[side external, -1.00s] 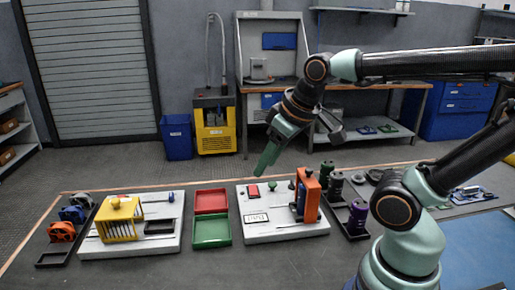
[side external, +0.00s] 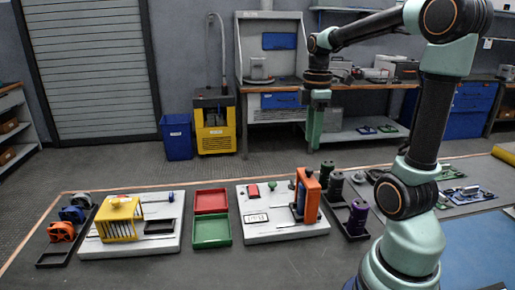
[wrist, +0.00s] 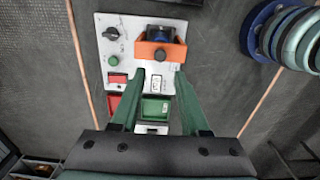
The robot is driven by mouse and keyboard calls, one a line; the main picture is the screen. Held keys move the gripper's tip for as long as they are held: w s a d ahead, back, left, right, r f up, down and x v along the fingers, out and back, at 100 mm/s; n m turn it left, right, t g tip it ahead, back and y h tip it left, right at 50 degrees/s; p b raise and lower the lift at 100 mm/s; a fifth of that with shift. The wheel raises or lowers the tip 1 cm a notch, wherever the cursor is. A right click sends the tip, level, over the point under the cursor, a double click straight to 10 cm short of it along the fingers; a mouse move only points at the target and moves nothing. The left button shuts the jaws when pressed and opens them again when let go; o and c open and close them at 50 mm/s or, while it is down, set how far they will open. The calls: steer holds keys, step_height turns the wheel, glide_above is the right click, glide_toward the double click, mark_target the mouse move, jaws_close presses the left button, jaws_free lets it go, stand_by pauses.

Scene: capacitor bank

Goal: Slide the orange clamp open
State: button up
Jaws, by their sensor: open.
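The orange clamp (side external: 311,200) stands upright at the right end of a white panel (side external: 285,231), with a blue cylinder (side external: 301,197) at its left side. My gripper (side external: 314,143) points down, well above the table and apart from the clamp. In the wrist view its two green fingers (wrist: 160,72) are spread and empty, with their tips just below the clamp in the picture.
The panel carries a red block (side external: 253,190) and a green knob (side external: 272,186). Red (side external: 211,200) and green (side external: 211,231) trays lie left of it. A dark rack with green and purple cylinders (side external: 357,215) stands close on the right. The table in front is clear.

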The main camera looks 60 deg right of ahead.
mark_target(308, 169)
steer(key=shift+f, duration=4.15)
jaws_close()
steer(key=shift+w+a, duration=0.1)
steer(key=w+a, duration=0.4)
steer(key=shift+w+a, duration=0.35)
